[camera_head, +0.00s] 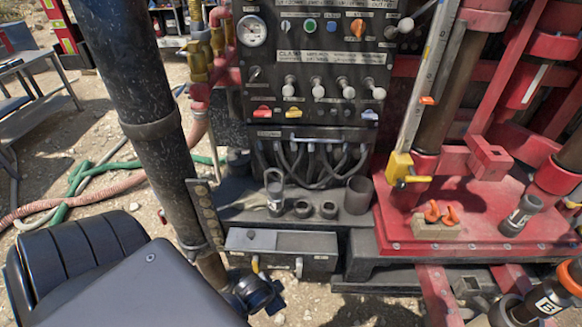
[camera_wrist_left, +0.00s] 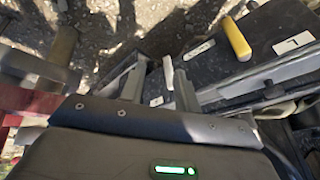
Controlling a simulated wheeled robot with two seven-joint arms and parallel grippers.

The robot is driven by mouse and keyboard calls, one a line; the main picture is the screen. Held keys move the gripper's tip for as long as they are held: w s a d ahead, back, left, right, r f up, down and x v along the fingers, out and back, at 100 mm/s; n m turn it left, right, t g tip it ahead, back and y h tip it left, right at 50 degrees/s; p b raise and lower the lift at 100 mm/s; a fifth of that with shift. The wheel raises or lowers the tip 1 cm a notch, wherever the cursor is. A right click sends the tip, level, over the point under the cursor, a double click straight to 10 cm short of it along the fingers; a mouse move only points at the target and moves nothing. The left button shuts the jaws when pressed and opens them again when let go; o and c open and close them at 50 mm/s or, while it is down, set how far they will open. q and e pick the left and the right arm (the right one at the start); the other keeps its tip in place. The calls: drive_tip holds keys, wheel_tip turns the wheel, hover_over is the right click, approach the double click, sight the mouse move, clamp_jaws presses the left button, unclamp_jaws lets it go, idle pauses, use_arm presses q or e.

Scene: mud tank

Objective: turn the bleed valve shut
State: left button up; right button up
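No part in view is plainly marked as the bleed valve. A small yellow handle (camera_head: 255,264) sits on the front of a low grey box (camera_head: 318,263). A yellow handle (camera_wrist_left: 237,38) also shows in the left wrist view, on a dark box with white labels. My left gripper (camera_wrist_left: 158,85) is open in the left wrist view. A small white piece (camera_wrist_left: 168,72) shows between or behind its fingers; I cannot tell whether they touch it. The yellow handle is beyond the fingers, up and right. In the head view I cannot make out the left fingers.
A thick black pipe (camera_head: 140,85) stands close to my left arm. A control panel (camera_head: 318,70) with several levers stands behind the box. A red platform (camera_head: 480,215) is at the right. Sandy ground (camera_head: 100,170) with hoses lies at the left.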

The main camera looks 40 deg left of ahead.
use_arm(q)
drive_tip(key=w+a+r+m+t, duration=0.15)
drive_tip(key=w+r, duration=0.25)
drive_tip(key=r, duration=0.8)
drive_tip(key=m+t+y+p, duration=0.1)
drive_tip(key=m+t+y, duration=0.3)
drive_tip(key=m+t, duration=0.6)
approach(292, 116)
drive_tip(key=shift+n+t, duration=0.55)
drive_tip(key=shift+n, duration=0.2)
drive_tip(key=p+x, duration=0.1)
drive_tip(key=x, duration=0.2)
drive_tip(key=p+x, duration=0.1)
drive_tip(key=x, duration=0.2)
drive_tip(key=f+p+x, duration=0.1)
drive_tip(key=x, duration=0.2)
drive_tip(key=shift+p, duration=0.35)
drive_tip(key=shift+s, duration=0.1)
clamp_jaws()
